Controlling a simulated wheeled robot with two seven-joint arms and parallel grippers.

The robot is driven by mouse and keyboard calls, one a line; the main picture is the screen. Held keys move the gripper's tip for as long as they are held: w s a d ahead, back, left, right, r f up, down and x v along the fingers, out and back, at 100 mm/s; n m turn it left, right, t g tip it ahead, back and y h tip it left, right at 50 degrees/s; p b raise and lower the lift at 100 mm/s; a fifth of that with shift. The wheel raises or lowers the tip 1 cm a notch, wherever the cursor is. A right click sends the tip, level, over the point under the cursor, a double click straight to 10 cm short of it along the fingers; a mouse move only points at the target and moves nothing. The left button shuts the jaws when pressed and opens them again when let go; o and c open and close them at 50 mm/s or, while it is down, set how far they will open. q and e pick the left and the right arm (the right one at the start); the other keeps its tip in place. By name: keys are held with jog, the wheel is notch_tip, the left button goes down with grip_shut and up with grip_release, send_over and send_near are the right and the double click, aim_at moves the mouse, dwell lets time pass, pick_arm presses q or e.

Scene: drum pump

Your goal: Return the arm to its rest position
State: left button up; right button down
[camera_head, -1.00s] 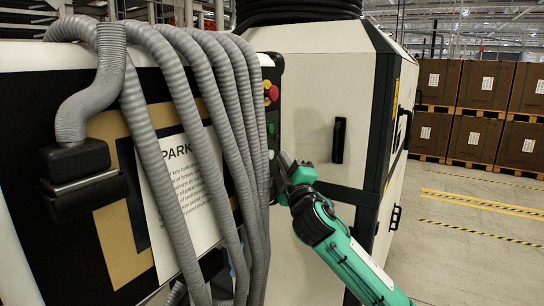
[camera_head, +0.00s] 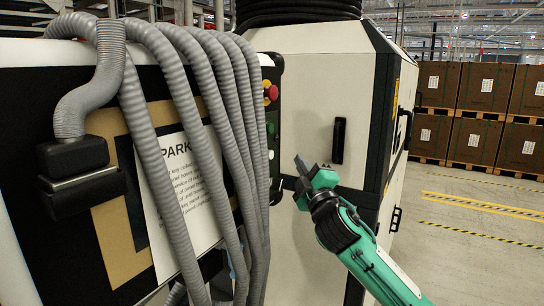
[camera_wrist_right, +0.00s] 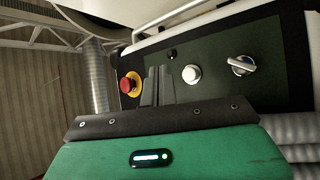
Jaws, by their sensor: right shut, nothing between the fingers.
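My right arm (camera_head: 370,255) is green and black and comes in from the lower right in the head view. Its right gripper (camera_head: 300,165) points up and left, with its fingers together and nothing held. In the wrist view the closed fingers (camera_wrist_right: 158,86) show against the dark panel, between a red button on a yellow ring (camera_wrist_right: 130,84) and a white button (camera_wrist_right: 191,74). My left gripper is out of view.
Several grey hoses (camera_head: 180,90) hang over the board at left, beside the panel. The pale cabinet (camera_head: 315,120) with a black handle (camera_head: 338,140) stands behind my gripper. Open floor (camera_head: 470,250) and stacked brown boxes (camera_head: 490,85) are at right.

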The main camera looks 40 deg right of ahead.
dwell(0.4)
